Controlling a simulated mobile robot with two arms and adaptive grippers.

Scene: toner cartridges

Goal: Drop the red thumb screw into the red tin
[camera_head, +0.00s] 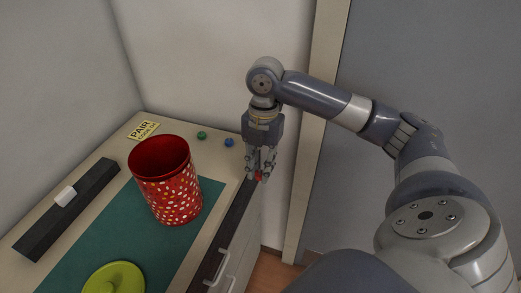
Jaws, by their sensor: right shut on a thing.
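The red tin (177,199), with white and coloured dots, stands upright and open-topped on a green mat, and its inside looks dark red. My right gripper (260,176) points down to the right of the tin, near the cabinet's right edge. It is shut on the small red thumb screw (259,177), which shows between its fingertips. The fingers partly hide the screw. The gripper is apart from the tin. My left gripper is not in view.
A green thumb screw (202,135) and a blue one (229,142) lie behind the tin. A black bar (50,225) with a white block (65,195) lies left. A yellow-green lid (114,280) lies in front. A yellow sign (143,130) is at the back. Walls close the back and left.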

